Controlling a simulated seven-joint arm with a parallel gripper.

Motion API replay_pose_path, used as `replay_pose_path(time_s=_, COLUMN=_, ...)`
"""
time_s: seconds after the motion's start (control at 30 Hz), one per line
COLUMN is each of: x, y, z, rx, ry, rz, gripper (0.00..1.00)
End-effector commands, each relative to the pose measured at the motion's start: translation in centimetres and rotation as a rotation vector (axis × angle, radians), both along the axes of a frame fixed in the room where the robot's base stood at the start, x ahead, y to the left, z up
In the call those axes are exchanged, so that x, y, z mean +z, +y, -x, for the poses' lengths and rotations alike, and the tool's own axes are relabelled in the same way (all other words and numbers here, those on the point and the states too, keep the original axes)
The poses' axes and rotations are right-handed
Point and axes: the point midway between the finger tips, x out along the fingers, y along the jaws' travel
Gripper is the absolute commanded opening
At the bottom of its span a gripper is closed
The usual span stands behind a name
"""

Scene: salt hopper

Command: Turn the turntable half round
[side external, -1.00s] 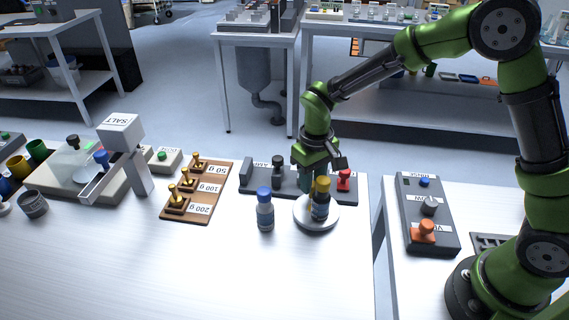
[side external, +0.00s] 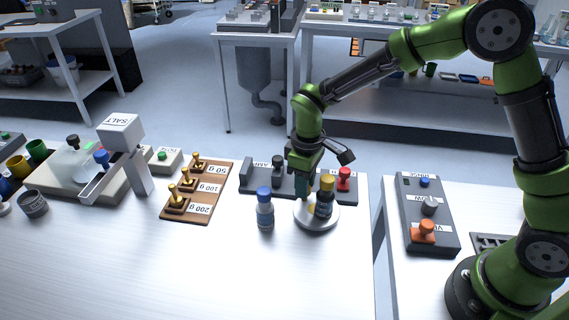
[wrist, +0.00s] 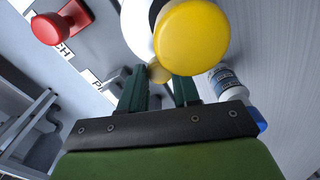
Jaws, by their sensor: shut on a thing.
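The turntable (side external: 318,224) is a white disc on the table, in front of the dark panel. A dark bottle with a yellow cap (side external: 327,182) stands upright on it; in the wrist view the cap (wrist: 192,38) fills the upper middle. My gripper (side external: 304,193) is low at the left back part of the disc, beside the bottle. In the wrist view its dark green fingers (wrist: 160,88) close on a small brass-coloured knob (wrist: 159,72) near the disc's edge. The knob's lower part and how it joins the disc are hidden.
A blue-capped bottle (side external: 265,212) stands just left of the turntable. The dark panel (side external: 260,185) behind carries a red knob (side external: 345,176) and a black knob. A wooden board (side external: 212,193) with brass weights lies further left. The front of the table is clear.

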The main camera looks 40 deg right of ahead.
Motion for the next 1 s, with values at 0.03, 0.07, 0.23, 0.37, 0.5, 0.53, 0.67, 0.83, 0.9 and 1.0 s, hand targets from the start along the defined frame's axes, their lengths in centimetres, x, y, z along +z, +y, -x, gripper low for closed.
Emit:
replay_pose_path(time_s=0.03, x=0.0, y=0.2, z=0.1, rx=0.023, ry=0.002, rz=-0.002, gripper=0.01)
replay_pose_path(time_s=0.07, x=0.0, y=0.3, z=0.1, rx=0.038, ry=0.002, rz=-0.002, gripper=0.01)
replay_pose_path(time_s=0.23, x=0.0, y=0.6, z=0.2, rx=0.124, ry=0.003, rz=-0.001, gripper=0.01)
replay_pose_path(time_s=0.37, x=0.0, y=0.9, z=0.3, rx=0.189, ry=0.003, rz=-0.002, gripper=0.01)
replay_pose_path(time_s=0.5, x=0.0, y=1.1, z=0.4, rx=0.258, ry=0.003, rz=-0.001, gripper=0.01)
replay_pose_path(time_s=0.53, x=0.0, y=1.2, z=0.4, rx=0.272, ry=0.003, rz=-0.001, gripper=0.01)
replay_pose_path(time_s=0.67, x=0.0, y=1.4, z=0.5, rx=0.338, ry=0.004, rz=-0.001, gripper=0.01)
replay_pose_path(time_s=0.83, x=0.0, y=1.7, z=0.7, rx=0.422, ry=0.004, rz=-0.001, gripper=0.01)
replay_pose_path(time_s=0.9, x=0.0, y=1.8, z=0.7, rx=0.456, ry=0.004, rz=-0.002, gripper=0.01)
replay_pose_path(time_s=1.0, x=0.0, y=1.9, z=0.9, rx=0.503, ry=0.004, rz=-0.002, gripper=0.01)
